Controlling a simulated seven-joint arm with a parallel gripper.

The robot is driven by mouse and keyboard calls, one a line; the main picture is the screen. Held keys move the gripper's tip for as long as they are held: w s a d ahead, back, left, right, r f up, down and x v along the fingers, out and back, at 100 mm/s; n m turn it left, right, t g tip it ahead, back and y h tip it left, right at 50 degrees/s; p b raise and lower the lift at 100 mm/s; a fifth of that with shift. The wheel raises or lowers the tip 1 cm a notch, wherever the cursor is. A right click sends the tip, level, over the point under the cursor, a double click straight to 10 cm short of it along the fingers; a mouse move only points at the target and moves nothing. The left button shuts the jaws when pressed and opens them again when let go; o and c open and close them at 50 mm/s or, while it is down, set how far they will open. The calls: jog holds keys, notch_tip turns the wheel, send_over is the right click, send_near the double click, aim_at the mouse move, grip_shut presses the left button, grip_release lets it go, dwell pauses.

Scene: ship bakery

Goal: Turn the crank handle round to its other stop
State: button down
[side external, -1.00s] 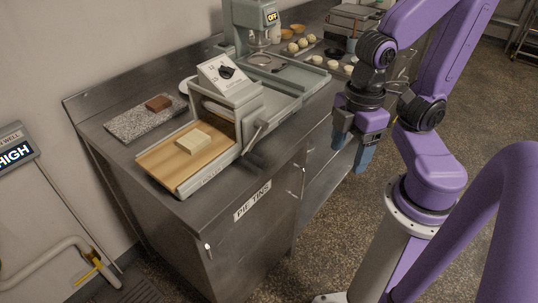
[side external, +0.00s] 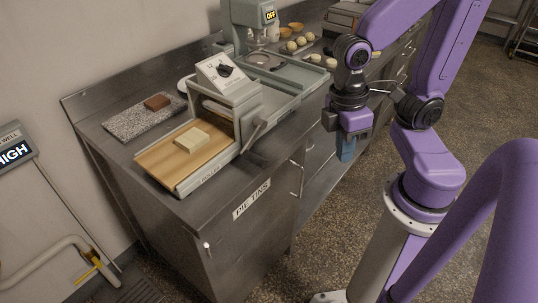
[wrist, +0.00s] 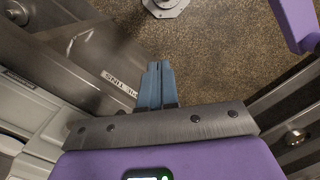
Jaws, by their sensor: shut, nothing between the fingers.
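The crank handle (side external: 256,134) is a grey arm on the near side of the dough roller machine (side external: 228,101). It slants down and to the left from its pivot, and its lower end is dark and hard to make out. My gripper (side external: 346,157) hangs to the right of the crank, past the counter's front edge and clear of it, with its blue fingers pointing down. In the wrist view its two fingers (wrist: 156,68) are pressed together with nothing between them. I cannot make out the crank in the wrist view.
A wooden board (side external: 165,160) with a pale dough block (side external: 192,139) lies at the machine's left. A speckled slab (side external: 130,121) with a brown block (side external: 157,102) lies behind. A mixer (side external: 245,25) stands beyond. The floor in front is clear.

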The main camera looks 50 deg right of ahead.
jog(key=w+d+f+m+t+y, duration=0.1)
jog(key=w+d+f+m+y, duration=0.35)
jog(key=m, duration=0.65)
jog(key=w+d+f+m+t+y, duration=0.2)
jog(key=w+f+m+y, duration=0.35)
jog(key=m+y, duration=0.35)
jog(key=w+d+f+m+t+y, duration=0.1)
jog(key=w+d+f+m+y, duration=0.3)
jog(key=m, duration=0.8)
jog(key=shift+y, duration=0.65)
jog(key=a, duration=0.3)
jog(key=w+a, duration=0.1)
jog(key=a, duration=0.3)
jog(key=w+a, duration=0.1)
jog(key=a, duration=0.2)
jog(key=shift+w+a+r, duration=0.15)
jog(key=shift+w+a, duration=0.1)
